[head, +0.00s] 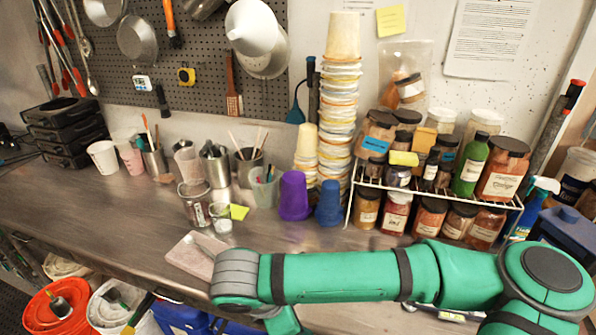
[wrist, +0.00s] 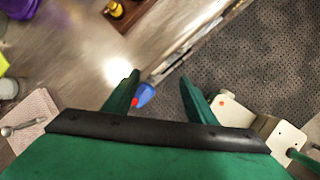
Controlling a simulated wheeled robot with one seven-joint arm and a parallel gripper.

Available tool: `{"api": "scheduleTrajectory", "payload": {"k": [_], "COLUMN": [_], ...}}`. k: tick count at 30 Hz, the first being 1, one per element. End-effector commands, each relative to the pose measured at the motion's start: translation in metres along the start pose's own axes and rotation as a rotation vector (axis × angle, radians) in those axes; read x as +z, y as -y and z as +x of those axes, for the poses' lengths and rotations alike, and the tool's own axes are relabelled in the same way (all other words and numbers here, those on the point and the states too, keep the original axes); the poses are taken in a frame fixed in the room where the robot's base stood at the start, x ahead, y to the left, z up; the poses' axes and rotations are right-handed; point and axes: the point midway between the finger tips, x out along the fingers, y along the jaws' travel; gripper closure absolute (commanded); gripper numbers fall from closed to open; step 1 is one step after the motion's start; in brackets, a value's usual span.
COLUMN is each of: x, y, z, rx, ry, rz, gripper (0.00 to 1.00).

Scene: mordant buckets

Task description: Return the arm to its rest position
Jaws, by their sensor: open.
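My gripper (wrist: 166,88) shows in the wrist view with its two green fingers spread apart and nothing between them. It points down over the bench's front edge, with the metal benchtop (wrist: 75,65) to the left and the dark textured floor (wrist: 255,55) to the right. A small blue object (wrist: 146,94) shows just beside the left finger, partly hidden; I cannot tell what it is. In the head view my green arm stretches across the lower right over the benchtop (head: 90,205), bent at the left. My gripper is out of that view.
A pinkish pad (head: 197,254) with a spoon lies near the bench's front edge, close to my arm. Jars (head: 195,205), a purple cup (head: 293,196), a blue cup (head: 329,204) and a wire rack (head: 440,197) of jars stand behind. An orange bucket (head: 37,318) stands below.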

Motion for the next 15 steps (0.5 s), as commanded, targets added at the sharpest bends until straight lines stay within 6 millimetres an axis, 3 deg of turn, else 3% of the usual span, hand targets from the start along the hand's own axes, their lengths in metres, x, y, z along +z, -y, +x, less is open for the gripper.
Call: {"api": "scheduleTrajectory", "payload": {"k": [8,15], "x": [-0.089,-0.175], "y": [-0.040,-0.081], "z": [-0.020,-0.072], "rx": [0.155,0.322], "ry": [-0.279,-0.627], "rz": [0.029,0.111], "gripper": [0.49,0.49]}}
